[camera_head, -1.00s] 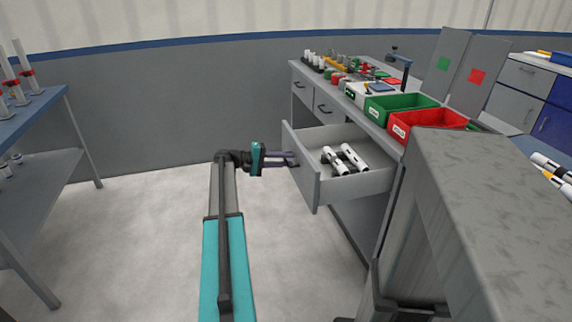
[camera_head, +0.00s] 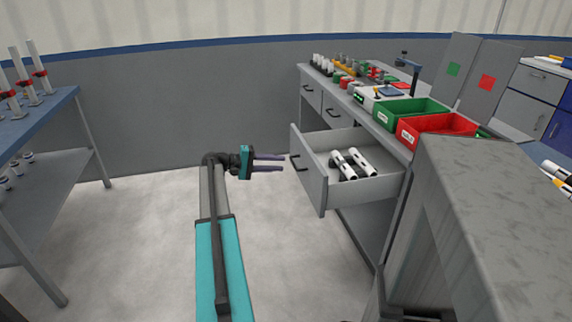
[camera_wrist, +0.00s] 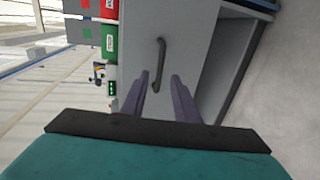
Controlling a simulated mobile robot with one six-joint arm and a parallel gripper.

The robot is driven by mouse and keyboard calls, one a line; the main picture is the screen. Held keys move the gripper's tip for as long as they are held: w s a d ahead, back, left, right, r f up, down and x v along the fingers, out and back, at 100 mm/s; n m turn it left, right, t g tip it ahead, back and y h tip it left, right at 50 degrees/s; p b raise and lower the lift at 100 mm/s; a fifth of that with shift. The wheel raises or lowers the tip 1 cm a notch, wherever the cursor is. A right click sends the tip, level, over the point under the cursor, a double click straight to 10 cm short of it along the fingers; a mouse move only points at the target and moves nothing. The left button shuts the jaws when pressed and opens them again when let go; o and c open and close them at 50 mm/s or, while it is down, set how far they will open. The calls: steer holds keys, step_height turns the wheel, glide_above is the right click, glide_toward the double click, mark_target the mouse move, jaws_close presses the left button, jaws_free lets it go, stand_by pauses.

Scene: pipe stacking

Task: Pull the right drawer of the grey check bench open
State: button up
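The right drawer (camera_head: 309,177) of the grey check bench (camera_head: 352,219) is pulled well out, with white and black pipe pieces (camera_head: 352,163) lying inside. Its dark handle (camera_head: 298,163) is on the front panel; it also shows in the wrist view (camera_wrist: 159,64). My gripper (camera_head: 284,163) is open and empty, just left of the drawer front in the head view. In the wrist view its two purple fingers (camera_wrist: 159,82) stand apart, pointing at the drawer front, with the handle between and beyond the tips. The fingers appear clear of the handle.
Green (camera_head: 410,111) and red (camera_head: 436,130) bins stand on the bench top. Two closed drawers (camera_head: 334,116) lie farther along the bench. A blue-topped table (camera_head: 44,110) with upright pipes is at the left. Floor (camera_head: 150,235) between is free.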

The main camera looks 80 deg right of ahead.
steer(key=v, duration=0.6)
steer(key=shift+w+a+r, duration=0.1)
stand_by(0.4)
